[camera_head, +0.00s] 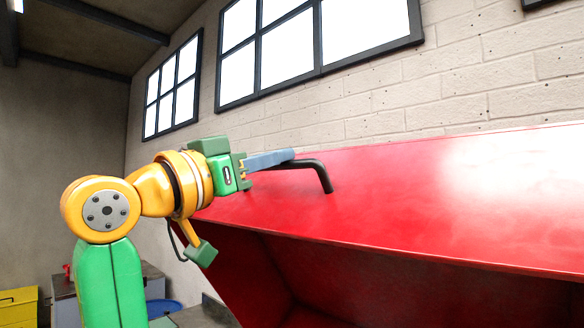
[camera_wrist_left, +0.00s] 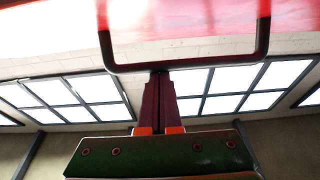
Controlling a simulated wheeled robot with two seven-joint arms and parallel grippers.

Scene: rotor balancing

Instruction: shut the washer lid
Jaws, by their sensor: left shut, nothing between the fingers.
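The red washer lid (camera_head: 430,190) fills the right of the head view and stands raised, with the dark red inside of the washer (camera_head: 340,275) open below it. A black bent handle (camera_head: 322,174) is fixed to the lid's outer face. The lid also shows at the top of that view (camera_wrist_left: 185,18). My right gripper is out of view.
A pale brick wall (camera_head: 450,70) with windows (camera_head: 310,45) stands behind the lid. At the lower left are a yellow box (camera_head: 18,305), a grey cabinet (camera_head: 65,300) and a blue round thing (camera_head: 163,307). The space above the lid looks clear.

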